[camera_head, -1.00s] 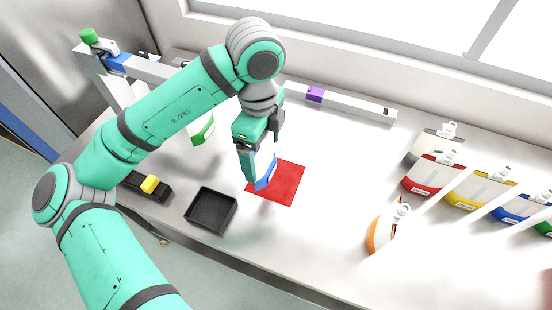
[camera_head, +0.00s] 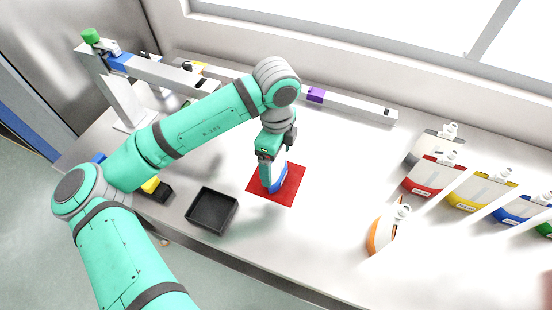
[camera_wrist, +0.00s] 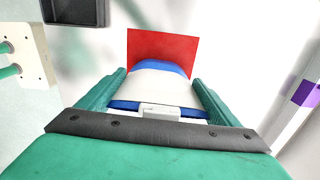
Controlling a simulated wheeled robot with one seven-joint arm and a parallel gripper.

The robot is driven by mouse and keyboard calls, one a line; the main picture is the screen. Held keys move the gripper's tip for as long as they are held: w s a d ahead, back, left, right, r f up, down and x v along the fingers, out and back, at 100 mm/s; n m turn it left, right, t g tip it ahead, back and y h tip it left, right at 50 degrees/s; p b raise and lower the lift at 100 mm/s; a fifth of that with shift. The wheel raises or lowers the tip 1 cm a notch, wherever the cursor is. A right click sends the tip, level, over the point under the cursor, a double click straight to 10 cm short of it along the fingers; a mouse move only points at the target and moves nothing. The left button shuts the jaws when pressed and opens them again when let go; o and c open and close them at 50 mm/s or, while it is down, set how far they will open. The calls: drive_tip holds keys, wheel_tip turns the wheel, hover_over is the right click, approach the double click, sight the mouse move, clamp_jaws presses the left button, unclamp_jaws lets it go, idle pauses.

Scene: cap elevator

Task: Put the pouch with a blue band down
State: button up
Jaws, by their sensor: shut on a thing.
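My gripper (camera_head: 268,165) is shut on the pouch with a blue band (camera_head: 278,178). In the head view the pouch is upright, mostly hidden by my gripper, with its blue lower end over the red mat (camera_head: 293,188). I cannot tell whether it touches the mat. In the wrist view the pouch (camera_wrist: 158,86) is white with blue at both ends and sits between the two fingers. The red mat (camera_wrist: 170,42) shows just beyond it.
A black tray (camera_head: 212,211) stands left of the mat. An orange-banded pouch (camera_head: 385,232) and a rack of pouches (camera_head: 480,190) stand to the right. A rail with a purple block (camera_head: 315,95) lies behind. The table between mat and orange pouch is clear.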

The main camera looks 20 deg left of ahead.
drive_tip(key=shift+f, duration=0.15)
drive_tip(key=o, duration=1)
wheel_tip(320, 180, up, 12)
drive_tip(key=shift+r, duration=0.15)
